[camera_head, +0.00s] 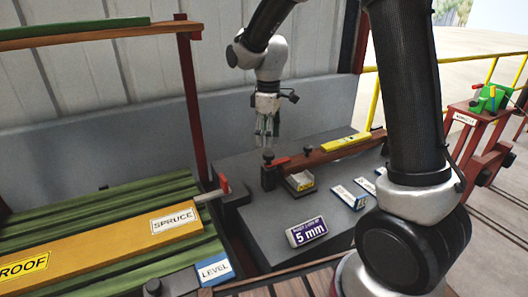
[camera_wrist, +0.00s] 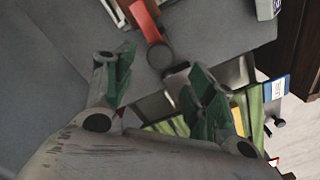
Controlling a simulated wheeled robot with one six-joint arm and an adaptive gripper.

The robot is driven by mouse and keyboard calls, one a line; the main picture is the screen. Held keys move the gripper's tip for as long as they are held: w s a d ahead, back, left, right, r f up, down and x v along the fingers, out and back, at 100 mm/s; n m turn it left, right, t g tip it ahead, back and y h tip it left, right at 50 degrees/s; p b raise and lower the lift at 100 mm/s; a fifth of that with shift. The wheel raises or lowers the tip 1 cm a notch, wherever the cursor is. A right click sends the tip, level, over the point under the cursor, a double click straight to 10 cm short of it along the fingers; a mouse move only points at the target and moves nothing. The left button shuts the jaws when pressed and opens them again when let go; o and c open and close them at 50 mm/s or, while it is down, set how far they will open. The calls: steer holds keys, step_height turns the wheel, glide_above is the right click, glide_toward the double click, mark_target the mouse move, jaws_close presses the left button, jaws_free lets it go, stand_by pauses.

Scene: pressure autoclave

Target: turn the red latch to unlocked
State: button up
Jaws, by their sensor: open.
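A small red piece (camera_head: 279,161), which looks like the red latch, lies beside a dark round knob (camera_head: 268,154) at the left end of a brown beam. In the wrist view a red bar (camera_wrist: 143,18) runs down to a dark round knob (camera_wrist: 160,56). My gripper (camera_head: 267,138) points down just above this spot in the head view. In the wrist view its green-padded fingers (camera_wrist: 163,72) are apart, with the knob showing between and just beyond the tips. I cannot tell whether anything touches. Another red piece (camera_head: 224,184) stands upright by the SPRUCE board.
A grey table (camera_head: 250,225) carries a purple 5 mm box (camera_head: 307,231), a small open tray (camera_head: 299,183) and labelled blocks. A yellow level (camera_head: 346,142) lies on the brown beam. The SPRUCE board (camera_head: 120,240) is at left. A grey wall stands behind.

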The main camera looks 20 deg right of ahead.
mark_target(269, 153)
step_height(269, 153, down, 6)
steer(key=shift+d+f, duration=0.1)
steer(key=shift+d, duration=0.05)
jaws_close()
stand_by(0.3)
